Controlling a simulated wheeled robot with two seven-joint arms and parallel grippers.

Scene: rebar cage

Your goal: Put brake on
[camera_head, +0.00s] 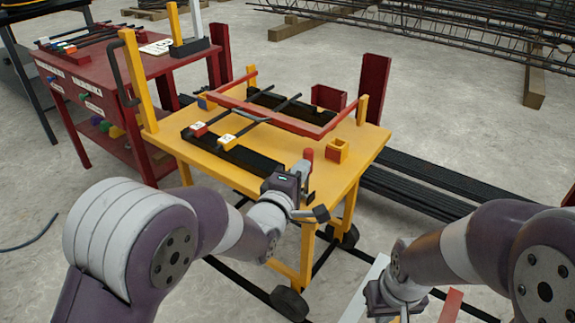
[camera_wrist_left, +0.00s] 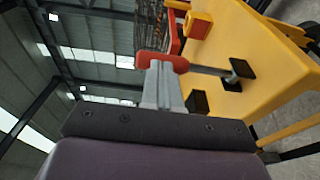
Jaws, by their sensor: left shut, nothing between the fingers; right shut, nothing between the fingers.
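The yellow cart (camera_head: 285,180) carries a lever with a red grip (camera_head: 308,154) near its front edge, which I take to be the brake. In the left wrist view the red grip (camera_wrist_left: 163,62) joins a grey rod (camera_wrist_left: 208,70) leading to a black block (camera_wrist_left: 242,71). My left gripper (camera_head: 301,168) is shut and empty, its fingers (camera_wrist_left: 162,88) right at the red grip; I cannot tell if they touch. My right gripper (camera_head: 404,314) is low at the bottom edge, shut and empty, its tips partly cut off.
A red workbench (camera_head: 95,75) is at left. Cart wheels (camera_head: 289,304) rest on concrete. Bundled rebar (camera_head: 430,180) lies at right.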

